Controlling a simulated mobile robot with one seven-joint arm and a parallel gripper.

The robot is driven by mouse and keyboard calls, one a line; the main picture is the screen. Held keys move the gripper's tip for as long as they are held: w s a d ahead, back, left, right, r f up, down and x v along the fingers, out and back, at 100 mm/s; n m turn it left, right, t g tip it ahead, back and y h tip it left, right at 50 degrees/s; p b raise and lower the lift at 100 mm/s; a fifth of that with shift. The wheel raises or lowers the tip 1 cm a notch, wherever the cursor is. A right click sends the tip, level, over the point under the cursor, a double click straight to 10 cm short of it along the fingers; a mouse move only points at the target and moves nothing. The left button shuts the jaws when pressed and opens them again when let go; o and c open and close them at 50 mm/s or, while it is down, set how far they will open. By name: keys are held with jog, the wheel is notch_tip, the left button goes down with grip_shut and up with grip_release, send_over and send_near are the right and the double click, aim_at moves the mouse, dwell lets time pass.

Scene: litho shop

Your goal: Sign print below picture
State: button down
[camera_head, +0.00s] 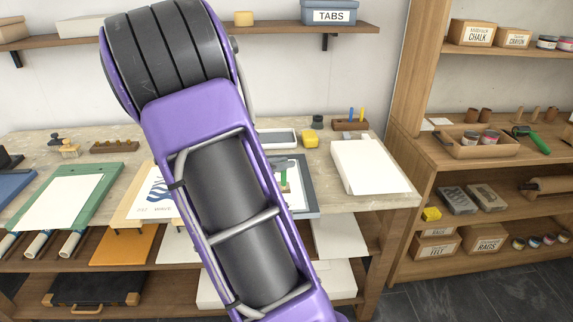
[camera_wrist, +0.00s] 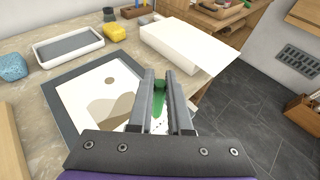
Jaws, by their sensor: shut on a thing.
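The print (camera_wrist: 120,71) is a white sheet with brown hill shapes and a small brown disc. It lies on a dark grey board (camera_wrist: 65,92) on the workbench. In the head view the print (camera_head: 297,184) is partly hidden behind my arm. My gripper (camera_wrist: 163,74) is over the right part of the print, its two fingers shut on a slim green tool (camera_wrist: 159,92), which looks like a pen or pencil. The green tool (camera_head: 284,182) also shows just beyond my arm in the head view. I cannot tell whether its tip touches the paper.
A white paper stack (camera_wrist: 185,40) lies beyond the print near the bench's right edge. A white tray (camera_wrist: 68,47), yellow sponge (camera_wrist: 114,32) and blue sponge (camera_wrist: 12,67) stand behind it. A wooden holder (camera_head: 349,125) has blue and yellow pens. Shelves (camera_head: 490,170) stand at right.

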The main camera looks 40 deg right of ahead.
jog(key=shift+r+p, duration=0.65)
jog(key=shift+r, duration=0.4)
jog(key=shift+r, duration=0.1)
